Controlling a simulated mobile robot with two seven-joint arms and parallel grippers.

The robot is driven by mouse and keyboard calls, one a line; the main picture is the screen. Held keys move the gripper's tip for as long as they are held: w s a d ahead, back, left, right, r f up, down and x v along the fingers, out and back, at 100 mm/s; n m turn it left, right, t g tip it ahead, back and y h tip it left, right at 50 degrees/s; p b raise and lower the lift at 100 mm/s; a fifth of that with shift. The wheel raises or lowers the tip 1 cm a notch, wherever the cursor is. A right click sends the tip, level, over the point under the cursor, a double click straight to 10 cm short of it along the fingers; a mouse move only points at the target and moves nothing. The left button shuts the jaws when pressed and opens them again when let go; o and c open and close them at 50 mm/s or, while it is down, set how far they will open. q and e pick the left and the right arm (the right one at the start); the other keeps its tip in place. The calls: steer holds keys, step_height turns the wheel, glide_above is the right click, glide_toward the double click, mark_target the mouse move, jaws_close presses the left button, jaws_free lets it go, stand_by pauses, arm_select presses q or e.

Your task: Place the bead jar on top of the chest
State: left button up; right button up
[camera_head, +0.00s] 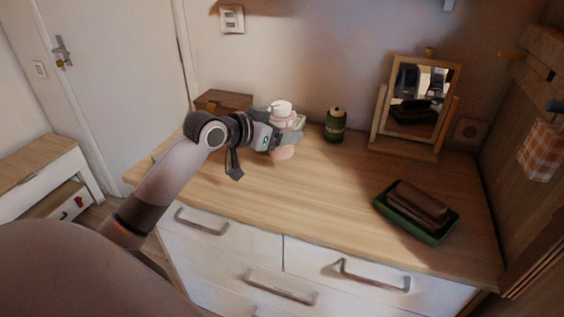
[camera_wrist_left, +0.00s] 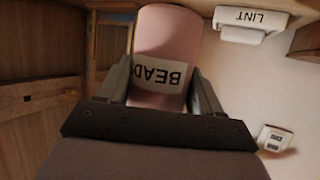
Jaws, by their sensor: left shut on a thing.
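The bead jar (camera_wrist_left: 163,45) is a pink cylinder with a white label reading "BEAD", upside down in the left wrist view. My left gripper (camera_wrist_left: 163,85) is shut on it, one finger on each side. In the head view the pink jar (camera_head: 284,152) shows partly behind my left gripper (camera_head: 290,135), over the back left part of the chest top. I cannot tell whether its base touches the wood. The chest (camera_head: 300,205) has a light wood top and white drawers with metal handles. My right gripper is not in view.
A green jar (camera_head: 335,126) stands right of the bead jar. A brown box (camera_head: 222,102) is at the back left, a mirror (camera_head: 421,95) at the back right. A green tray (camera_head: 408,225) holds a brown brush (camera_head: 420,203). The middle of the top is clear.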

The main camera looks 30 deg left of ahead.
arm_select(q)
step_height(320, 180, down, 8)
steer(key=shift+f, duration=0.15)
stand_by(0.3)
steer(key=o, duration=1.2)
steer(key=shift+f, duration=0.1)
steer(key=shift+c, duration=0.2)
steer(key=shift+r, duration=0.2)
steer(key=v, duration=1.2)
steer(key=shift+f+b, duration=0.15)
steer(key=shift+b, duration=0.15)
